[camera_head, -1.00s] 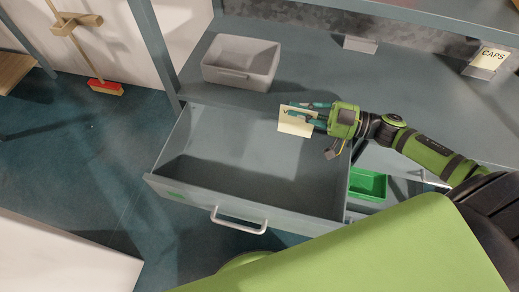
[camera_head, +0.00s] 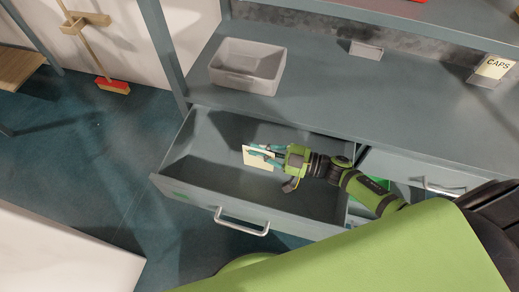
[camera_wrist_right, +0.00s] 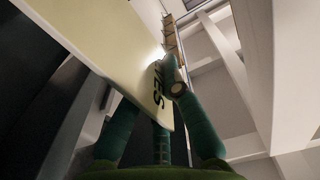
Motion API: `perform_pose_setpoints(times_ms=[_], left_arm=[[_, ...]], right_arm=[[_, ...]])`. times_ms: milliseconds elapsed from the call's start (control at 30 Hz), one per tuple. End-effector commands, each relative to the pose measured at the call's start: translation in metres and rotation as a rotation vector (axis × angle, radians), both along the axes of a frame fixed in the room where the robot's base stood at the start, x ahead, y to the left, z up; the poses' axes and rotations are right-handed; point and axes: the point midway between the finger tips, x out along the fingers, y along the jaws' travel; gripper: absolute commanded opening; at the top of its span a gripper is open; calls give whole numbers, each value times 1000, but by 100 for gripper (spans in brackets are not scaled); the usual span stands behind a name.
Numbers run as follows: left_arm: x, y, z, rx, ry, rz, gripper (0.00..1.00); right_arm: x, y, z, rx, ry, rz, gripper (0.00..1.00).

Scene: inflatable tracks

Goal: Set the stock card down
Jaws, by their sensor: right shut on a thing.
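The stock card (camera_head: 258,159) is a small cream card with dark print, part of which shows as "ES" in the right wrist view (camera_wrist_right: 115,58). My right gripper (camera_head: 268,154) is shut on the card's edge and holds it tilted, over or inside the open drawer (camera_head: 205,170). I cannot tell whether the card touches the drawer's floor. The teal fingers cover part of the card. My left gripper is not in view.
A grey bin (camera_head: 247,66) stands on the counter (camera_head: 330,95) behind the drawer. A "CAPS" card (camera_head: 494,68) sits in a holder at the right, and an empty-looking holder (camera_head: 366,50) is at the back. The drawer's handle (camera_head: 241,222) faces the front. A broom (camera_head: 113,87) stands at the left.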

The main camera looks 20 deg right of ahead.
Motion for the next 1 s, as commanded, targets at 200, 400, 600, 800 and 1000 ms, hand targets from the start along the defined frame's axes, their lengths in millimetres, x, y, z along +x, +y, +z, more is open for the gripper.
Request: perform_pose_setpoints(times_ms=[200,400,600,800,1000], left_arm=[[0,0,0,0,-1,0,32],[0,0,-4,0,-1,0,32],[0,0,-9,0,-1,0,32],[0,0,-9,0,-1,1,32],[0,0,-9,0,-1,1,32]], right_arm=[[0,0,-2,0,-1,1,0],[0,0,-7,1,-1,0,0],[0,0,-13,2,0,0,0],[0,0,-14,1,-1,0,16],[0,0,-14,1,-1,0,31]])
